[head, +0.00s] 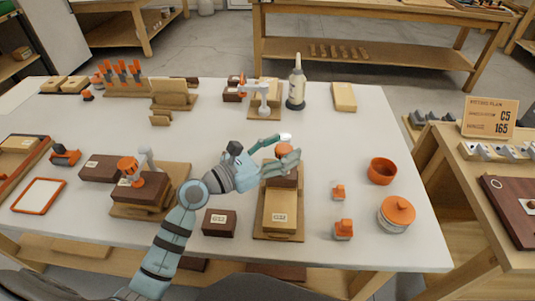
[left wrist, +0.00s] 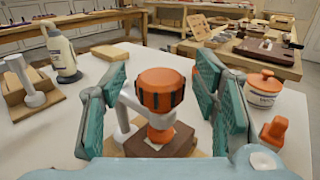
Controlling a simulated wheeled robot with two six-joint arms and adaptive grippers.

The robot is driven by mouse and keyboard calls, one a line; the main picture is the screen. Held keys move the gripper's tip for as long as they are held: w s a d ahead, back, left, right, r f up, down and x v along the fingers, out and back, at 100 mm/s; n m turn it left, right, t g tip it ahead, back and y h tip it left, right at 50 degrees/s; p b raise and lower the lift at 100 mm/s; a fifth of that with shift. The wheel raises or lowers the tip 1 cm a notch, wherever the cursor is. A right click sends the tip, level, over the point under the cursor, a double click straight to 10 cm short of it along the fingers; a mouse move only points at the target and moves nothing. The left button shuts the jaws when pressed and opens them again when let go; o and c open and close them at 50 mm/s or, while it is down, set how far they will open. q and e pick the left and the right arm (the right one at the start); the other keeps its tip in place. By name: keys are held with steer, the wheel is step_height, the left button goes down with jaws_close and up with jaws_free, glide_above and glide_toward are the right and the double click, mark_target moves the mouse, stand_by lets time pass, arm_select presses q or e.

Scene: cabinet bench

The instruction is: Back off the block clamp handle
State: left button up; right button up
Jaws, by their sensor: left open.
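The block clamp handle, a round orange knob with dark grips (left wrist: 160,90), stands upright in the middle of the left wrist view. Its pale clamp arm (left wrist: 124,116) and a dark brown block (left wrist: 163,139) are beside and under it. In the head view the knob (head: 284,151) is partly hidden by my gripper, above a wooden block (head: 280,203) on a base board. My left gripper (head: 286,150) is open, with one teal finger on each side of the knob; gaps show on both sides in the left wrist view (left wrist: 160,82). My right gripper is not in view.
Another orange-knobbed clamp (head: 128,167) stands to the left and a pale clamp (head: 262,88) at the back. A bottle (head: 296,88) is behind. An orange bowl (head: 382,171), a lidded jar (head: 396,214) and two small orange-topped pieces (head: 343,229) are to the right.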

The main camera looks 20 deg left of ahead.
arm_select(q)
steer(key=v, duration=1.1)
